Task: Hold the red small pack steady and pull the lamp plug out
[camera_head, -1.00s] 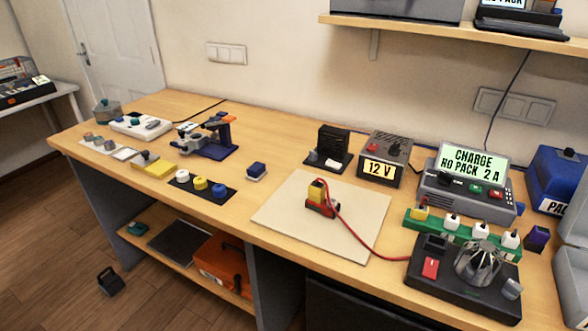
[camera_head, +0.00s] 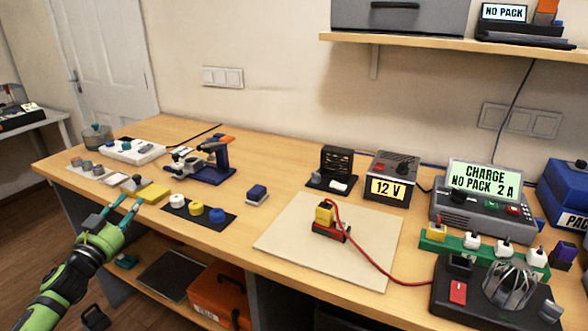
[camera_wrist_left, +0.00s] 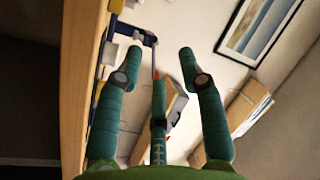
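The red small pack (camera_head: 330,233) sits upright on the pale square mat (camera_head: 290,245) in the middle of the bench. A yellow plug (camera_head: 324,213) stands in its top. A red cable (camera_head: 362,252) runs from there to the black lamp base (camera_head: 445,297) at the lower right. My left gripper (camera_head: 124,202) is at the bench's front edge on the left, far from the pack. The pack is not recognisable in that view. My right gripper is not in view.
A green strip with white plugs (camera_head: 455,247), the charger (camera_head: 470,215) and a 12 V supply (camera_head: 387,178) stand right of the pack. The pale mat is otherwise clear.

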